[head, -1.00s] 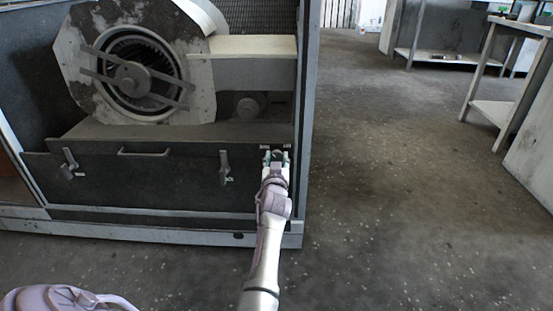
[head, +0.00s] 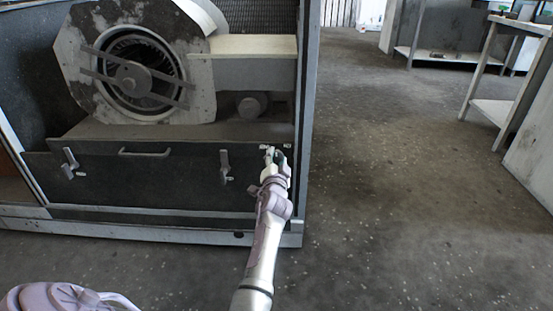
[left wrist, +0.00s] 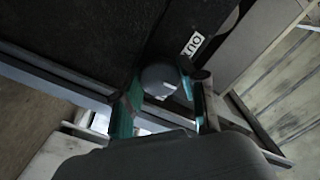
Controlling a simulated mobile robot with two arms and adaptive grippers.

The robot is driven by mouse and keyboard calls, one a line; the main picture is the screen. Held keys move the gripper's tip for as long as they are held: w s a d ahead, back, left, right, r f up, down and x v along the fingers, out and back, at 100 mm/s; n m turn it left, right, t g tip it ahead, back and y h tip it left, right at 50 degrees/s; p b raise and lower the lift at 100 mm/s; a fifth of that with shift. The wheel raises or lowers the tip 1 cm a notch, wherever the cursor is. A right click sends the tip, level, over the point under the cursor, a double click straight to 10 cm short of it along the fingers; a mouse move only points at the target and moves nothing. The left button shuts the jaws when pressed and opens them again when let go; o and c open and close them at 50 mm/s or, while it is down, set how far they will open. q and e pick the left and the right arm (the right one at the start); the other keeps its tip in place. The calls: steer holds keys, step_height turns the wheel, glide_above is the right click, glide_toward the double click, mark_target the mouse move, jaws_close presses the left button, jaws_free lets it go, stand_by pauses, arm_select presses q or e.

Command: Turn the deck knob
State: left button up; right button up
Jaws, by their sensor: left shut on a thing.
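The deck knob (left wrist: 160,80) is a rounded grey knob on the dark panel in the left wrist view. The two teal fingers of my left gripper (left wrist: 165,108) stand on either side of it, shut on it. In the head view my left gripper (head: 275,156) is at the top right corner of the dark front panel (head: 150,180), with its wrist tilted. There the knob is mostly hidden by the fingers. My right gripper is not in view.
A white label (left wrist: 192,44) with dark letters is beside the knob. The blower housing (head: 140,70) sits above. Open floor lies to the right.

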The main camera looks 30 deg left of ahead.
arm_select(q)
steer(key=shift+m, duration=0.3)
steer(key=o, duration=1.1)
steer(key=shift+o, duration=0.2)
steer(key=shift+s+d, duration=0.1)
steer(key=v, duration=0.7)
steer(key=shift+s+d, duration=0.1)
